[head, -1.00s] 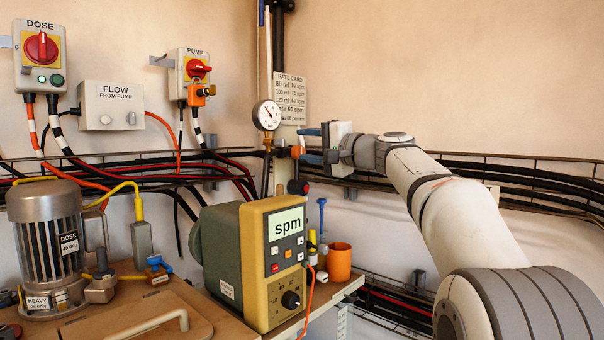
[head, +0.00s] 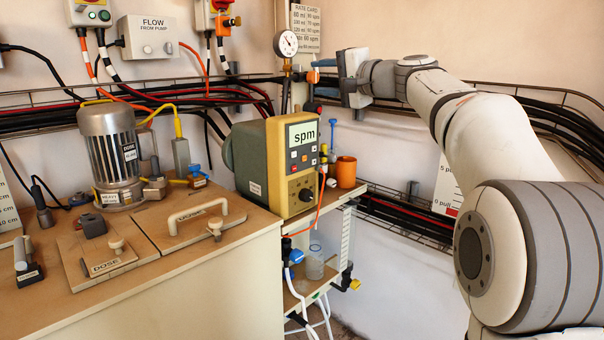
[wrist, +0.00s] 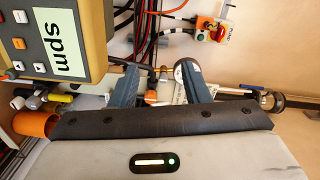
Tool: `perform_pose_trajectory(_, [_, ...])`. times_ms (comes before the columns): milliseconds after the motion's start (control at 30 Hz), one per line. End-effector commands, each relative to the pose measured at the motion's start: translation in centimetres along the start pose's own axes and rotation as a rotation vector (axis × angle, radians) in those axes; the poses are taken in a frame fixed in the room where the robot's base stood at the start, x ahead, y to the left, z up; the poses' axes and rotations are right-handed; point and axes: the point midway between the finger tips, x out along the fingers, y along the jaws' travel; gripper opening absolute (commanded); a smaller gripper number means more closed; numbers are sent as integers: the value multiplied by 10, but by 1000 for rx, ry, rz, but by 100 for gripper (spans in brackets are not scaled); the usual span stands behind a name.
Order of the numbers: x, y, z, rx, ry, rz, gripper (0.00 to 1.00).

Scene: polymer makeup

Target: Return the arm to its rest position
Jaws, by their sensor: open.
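My arm stretches in from the right in the head view. My gripper (head: 317,76) is at its end, level with the pipework under the pressure gauge (head: 285,43). Its two blue-grey fingers point left and stand apart. In the wrist view my gripper (wrist: 157,82) also shows spread fingers, with nothing held between them. An orange knob (head: 313,77) on the pipe shows close to the fingertips; I cannot tell whether they touch it.
The yellow pump with the "spm" display (head: 302,136) stands below left of my gripper. An orange cup (head: 346,172) is on the shelf below it. Cable trays (head: 560,110) run along the wall behind my arm. The cabinet top holds a metal motor (head: 110,155) and lidded hatches.

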Motion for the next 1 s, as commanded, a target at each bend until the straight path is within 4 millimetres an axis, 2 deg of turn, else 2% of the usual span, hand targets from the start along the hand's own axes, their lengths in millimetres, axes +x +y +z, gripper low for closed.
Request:
perform_pose_trajectory(33, [-4,-5,2,-8,-1,25,42])
perform_pose_trajectory(267, [-18,6,20,-54,-21,166,42])
perform_pose_trajectory(467, [-44,20,46,-116,-60,345,42])
perform_pose_trajectory(567, [-70,29,68,-165,-98,478,42])
perform_pose_trajectory(667, [-103,43,93,-226,-150,625,42])
perform_pose_trajectory(867, [-183,68,142,-359,-280,905,42])
perform_pose_trajectory(1000, [-245,83,174,-459,-386,1081,42])
